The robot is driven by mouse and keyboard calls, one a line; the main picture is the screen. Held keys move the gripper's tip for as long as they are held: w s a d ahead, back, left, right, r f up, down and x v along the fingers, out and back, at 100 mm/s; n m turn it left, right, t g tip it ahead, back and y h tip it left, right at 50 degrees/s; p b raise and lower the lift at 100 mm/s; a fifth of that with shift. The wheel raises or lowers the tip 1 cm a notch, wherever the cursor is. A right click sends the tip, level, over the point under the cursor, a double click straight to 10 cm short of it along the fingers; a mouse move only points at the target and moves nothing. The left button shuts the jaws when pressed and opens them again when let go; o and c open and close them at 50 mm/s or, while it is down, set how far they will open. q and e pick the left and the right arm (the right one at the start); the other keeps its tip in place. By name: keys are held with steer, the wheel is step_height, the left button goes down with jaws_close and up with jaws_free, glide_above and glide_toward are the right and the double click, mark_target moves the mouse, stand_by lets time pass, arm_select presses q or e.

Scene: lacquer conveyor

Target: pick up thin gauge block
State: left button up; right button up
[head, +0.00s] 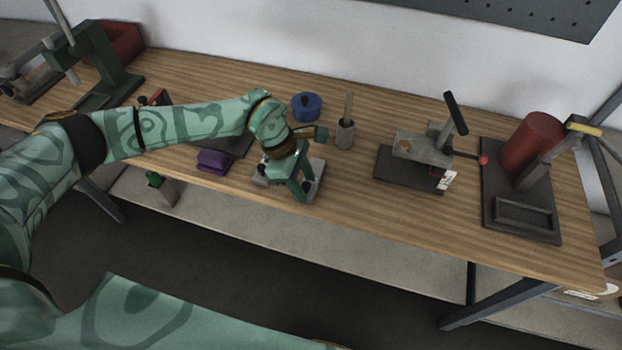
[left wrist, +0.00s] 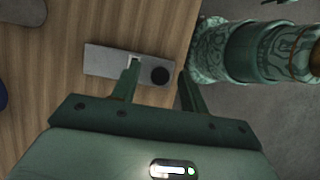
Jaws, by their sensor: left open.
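A pale grey plate (left wrist: 103,60) lies on the wood bench near its front edge, with a black round spot and a small whitish piece (left wrist: 133,58) on it. I cannot tell for sure which part is the thin gauge block. My left gripper (left wrist: 158,73) is open above the plate, one fingertip at the whitish piece, the other just past the plate's end. Whether the fingers touch anything cannot be told. In the head view the left gripper (head: 299,187) partly hides the plate (head: 318,168). My right gripper is not in view.
Behind the gripper stand a blue round pot (head: 306,106) and a grey holder with a stick (head: 344,134). A purple block (head: 215,161) lies left of it. A dark-based fixture (head: 408,176) and a red cylinder (head: 531,141) stand to the right. The bench between is clear.

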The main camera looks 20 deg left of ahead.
arm_select(q)
jaws_close()
